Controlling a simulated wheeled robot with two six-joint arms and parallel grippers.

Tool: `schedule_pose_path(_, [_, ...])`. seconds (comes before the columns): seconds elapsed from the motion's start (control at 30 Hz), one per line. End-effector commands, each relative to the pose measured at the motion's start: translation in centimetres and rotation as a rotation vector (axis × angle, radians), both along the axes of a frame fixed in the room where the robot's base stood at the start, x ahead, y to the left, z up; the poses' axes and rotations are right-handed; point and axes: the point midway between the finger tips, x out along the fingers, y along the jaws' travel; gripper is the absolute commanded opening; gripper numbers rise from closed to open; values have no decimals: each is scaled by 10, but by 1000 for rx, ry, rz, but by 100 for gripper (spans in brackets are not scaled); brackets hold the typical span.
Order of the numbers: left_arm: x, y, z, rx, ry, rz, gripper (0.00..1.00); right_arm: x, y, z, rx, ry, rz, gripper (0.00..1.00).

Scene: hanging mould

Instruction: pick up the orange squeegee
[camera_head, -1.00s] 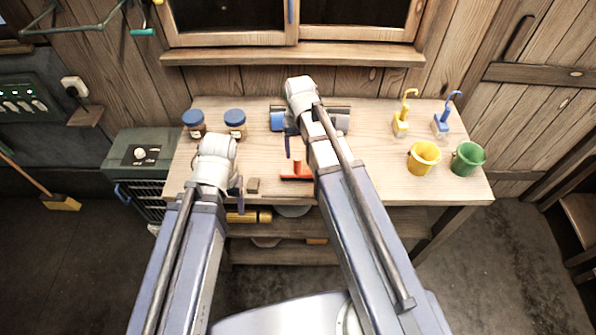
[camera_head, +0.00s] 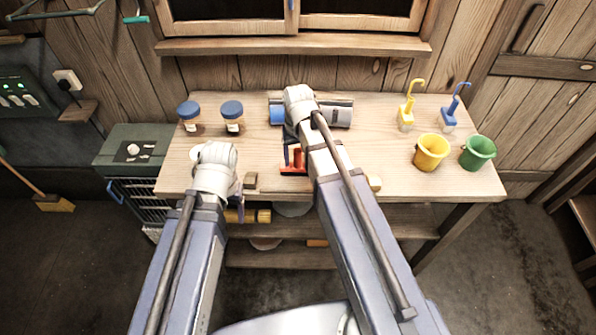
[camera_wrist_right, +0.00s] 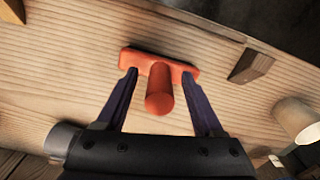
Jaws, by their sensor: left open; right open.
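My right gripper (camera_wrist_right: 160,72) is open, with one finger on each side of the handle and the tips close to the head. I cannot tell whether they touch it. My left gripper (camera_head: 240,196) is open and apart from the squeegee, at the table's front edge to the left; its fingers are mostly hidden.
Two blue-lidded jars (camera_head: 232,118) stand at the table's left. A yellow bucket (camera_head: 431,152) and a green bucket (camera_head: 477,153) stand at the right, with yellow and blue hooked tools behind. A small wooden block (camera_head: 250,181) lies left of the squeegee. A window ledge (camera_head: 290,45) is behind.

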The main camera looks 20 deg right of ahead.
Motion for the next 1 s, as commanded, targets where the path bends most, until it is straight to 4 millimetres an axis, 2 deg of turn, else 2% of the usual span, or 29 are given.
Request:
schedule_pose_path(0.03, [0,0,-6,0,0,0,68,0,0,-6,0,0,0,69])
schedule_pose_path(0.27, [0,0,-4,0,0,0,68,0,0,-4,0,0,0,69])
schedule_pose_path(0.87, [0,0,-4,0,0,0,68,0,0,-4,0,0,0,3])
schedule_pose_path(0.9, [0,0,-4,0,0,0,68,0,0,-4,0,0,0,0])
schedule_pose_path(1.0, [0,0,-4,0,0,0,68,0,0,-4,0,0,0,0])
